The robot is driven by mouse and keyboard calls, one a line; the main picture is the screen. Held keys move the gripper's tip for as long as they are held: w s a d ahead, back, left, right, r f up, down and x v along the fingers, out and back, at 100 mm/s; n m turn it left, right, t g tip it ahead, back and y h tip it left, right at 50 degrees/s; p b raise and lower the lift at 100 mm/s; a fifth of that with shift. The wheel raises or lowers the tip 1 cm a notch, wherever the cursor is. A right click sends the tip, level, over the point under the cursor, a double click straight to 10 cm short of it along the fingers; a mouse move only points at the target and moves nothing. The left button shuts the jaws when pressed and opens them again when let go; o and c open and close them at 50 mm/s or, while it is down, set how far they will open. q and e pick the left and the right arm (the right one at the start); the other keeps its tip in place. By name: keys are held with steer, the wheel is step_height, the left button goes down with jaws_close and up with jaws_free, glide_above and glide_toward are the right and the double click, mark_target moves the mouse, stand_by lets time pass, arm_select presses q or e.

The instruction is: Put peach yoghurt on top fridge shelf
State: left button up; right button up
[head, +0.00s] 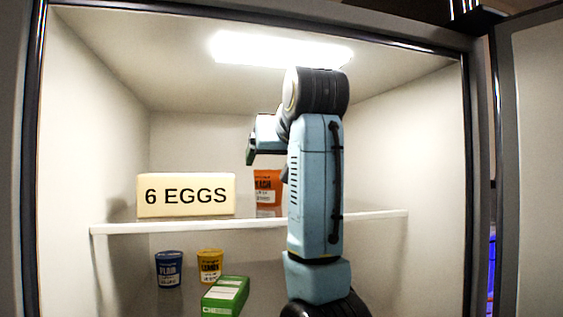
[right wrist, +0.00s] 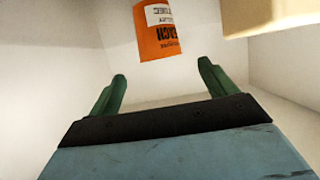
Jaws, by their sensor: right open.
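The orange peach yoghurt (head: 267,188) stands upright on the top fridge shelf (head: 250,221), right of the egg box. My right arm hides part of its right side. In the right wrist view the yoghurt (right wrist: 158,30) appears upside down, beyond the open green fingers and apart from them. My right gripper (head: 251,148) is above the shelf, higher than the yoghurt. It is open and empty, and its fingers also show in the right wrist view (right wrist: 162,72). My left gripper is not in view.
A cream box marked 6 EGGS (head: 186,195) stands on the top shelf, left of the yoghurt. Below are a blue tub (head: 169,270), a yellow tub (head: 210,266) and a green carton (head: 225,296). The fridge door (head: 535,160) is open at right. The shelf's right end is clear.

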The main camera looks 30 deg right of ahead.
steer(key=b+v, duration=0.1)
steer(key=v, duration=0.2)
steer(key=shift+a, duration=0.1)
stand_by(0.5)
